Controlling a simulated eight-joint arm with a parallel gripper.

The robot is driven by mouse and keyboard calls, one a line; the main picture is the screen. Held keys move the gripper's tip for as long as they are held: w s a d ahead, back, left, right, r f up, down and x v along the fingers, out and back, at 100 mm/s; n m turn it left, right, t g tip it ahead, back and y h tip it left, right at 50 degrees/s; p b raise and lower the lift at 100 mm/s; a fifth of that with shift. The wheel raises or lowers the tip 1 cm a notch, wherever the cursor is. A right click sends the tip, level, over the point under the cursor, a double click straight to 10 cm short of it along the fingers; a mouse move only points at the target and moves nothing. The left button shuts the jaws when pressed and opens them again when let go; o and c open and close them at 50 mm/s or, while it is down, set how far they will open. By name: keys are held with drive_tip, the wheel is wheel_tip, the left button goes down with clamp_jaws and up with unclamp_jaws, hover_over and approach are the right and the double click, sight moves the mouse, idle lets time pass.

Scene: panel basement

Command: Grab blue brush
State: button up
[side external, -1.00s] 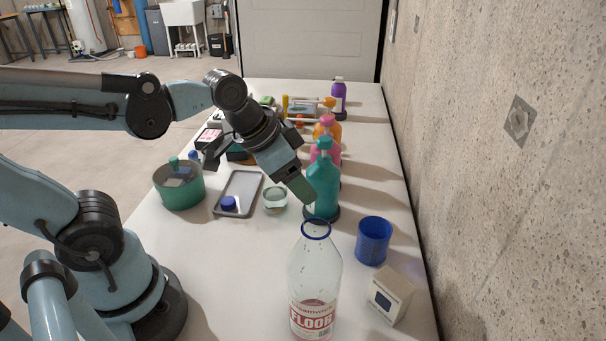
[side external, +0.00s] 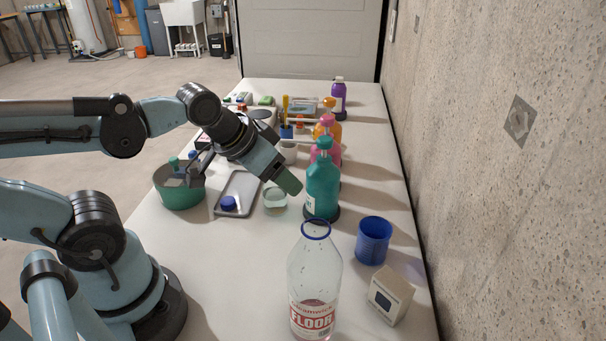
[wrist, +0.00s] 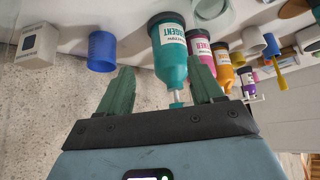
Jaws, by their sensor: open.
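I cannot make out a blue brush for certain. A small blue piece (side external: 286,131) stands among the things at the far middle of the table, below a yellow upright handle (side external: 285,105); I cannot tell whether they are one object. My gripper (side external: 290,183) is above the table, left of the teal bottle (side external: 322,188). Its green fingers are apart and empty in the wrist view (wrist: 160,65).
Pink (side external: 327,140), orange (side external: 330,105) and purple bottles (side external: 339,98) line the right side. A blue cup (side external: 374,242), white box (side external: 391,296) and clear floor-cleaner bottle (side external: 314,285) stand in front. A green pot (side external: 180,195) and grey tray (side external: 222,207) are left. A concrete wall bounds the right.

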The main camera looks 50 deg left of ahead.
drive_tip(key=shift+c, duration=0.6)
drive_tip(key=shift+a, duration=0.1)
